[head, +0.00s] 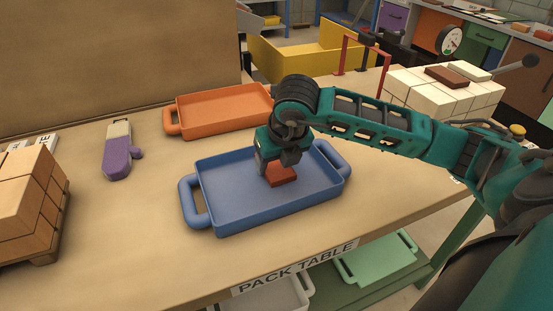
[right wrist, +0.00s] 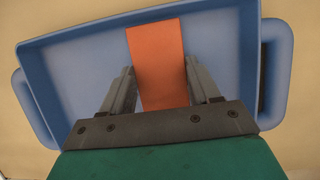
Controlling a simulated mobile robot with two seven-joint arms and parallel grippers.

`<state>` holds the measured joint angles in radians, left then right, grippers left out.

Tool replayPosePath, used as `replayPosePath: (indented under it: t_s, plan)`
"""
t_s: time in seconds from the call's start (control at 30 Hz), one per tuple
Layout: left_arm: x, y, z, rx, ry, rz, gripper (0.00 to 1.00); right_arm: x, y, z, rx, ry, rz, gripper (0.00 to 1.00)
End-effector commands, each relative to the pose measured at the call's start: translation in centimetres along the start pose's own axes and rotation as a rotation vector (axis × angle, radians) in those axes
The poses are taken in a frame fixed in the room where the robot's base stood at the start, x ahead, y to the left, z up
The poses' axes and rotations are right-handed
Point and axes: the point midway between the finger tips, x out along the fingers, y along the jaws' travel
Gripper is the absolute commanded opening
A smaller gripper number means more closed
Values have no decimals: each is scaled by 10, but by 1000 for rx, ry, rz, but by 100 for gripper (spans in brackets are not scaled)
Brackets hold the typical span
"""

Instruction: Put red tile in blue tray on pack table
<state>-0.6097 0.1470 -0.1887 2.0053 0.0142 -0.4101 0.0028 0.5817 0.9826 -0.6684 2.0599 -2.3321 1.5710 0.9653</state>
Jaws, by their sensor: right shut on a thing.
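The red tile (head: 282,178) is inside the outline of the blue tray (head: 225,211) on the pack table (head: 130,250). It is low over the tray's floor, and I cannot tell whether it touches it. My right gripper (head: 277,161) reaches down over the tray and is shut on the tile, hiding part of it. In the right wrist view the tile (right wrist: 158,55) lies between the two fingers (right wrist: 160,72), with the blue tray (right wrist: 75,60) beneath. My left gripper is not in view.
An orange tray (head: 215,112) stands behind the blue one. A purple-and-beige object (head: 118,160) lies at the left, near stacked tan boxes (head: 30,205). White blocks (head: 440,95) with a brown tile on top stand at the back right.

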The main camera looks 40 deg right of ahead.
Motion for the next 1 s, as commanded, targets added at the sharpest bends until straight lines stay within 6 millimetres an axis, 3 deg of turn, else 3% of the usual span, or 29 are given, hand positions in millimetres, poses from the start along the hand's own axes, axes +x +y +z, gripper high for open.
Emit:
replayPosePath:
  t_s: [0.13, 0.17, 0.4, 0.77, 1.0]
  plan:
    - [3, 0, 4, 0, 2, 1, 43, 4, 0, -2, 0, -1, 1, 25]
    - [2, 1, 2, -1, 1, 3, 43, 3, 0, -1, 0, 0, 0, 63]
    - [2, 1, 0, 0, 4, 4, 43, 2, 0, -1, 0, 0, 0, 86]
    - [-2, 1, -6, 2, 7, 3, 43, -4, 0, 2, 0, 0, 0, 87]
    - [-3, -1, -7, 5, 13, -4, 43, -50, 0, 2, -1, -5, 2, 87]
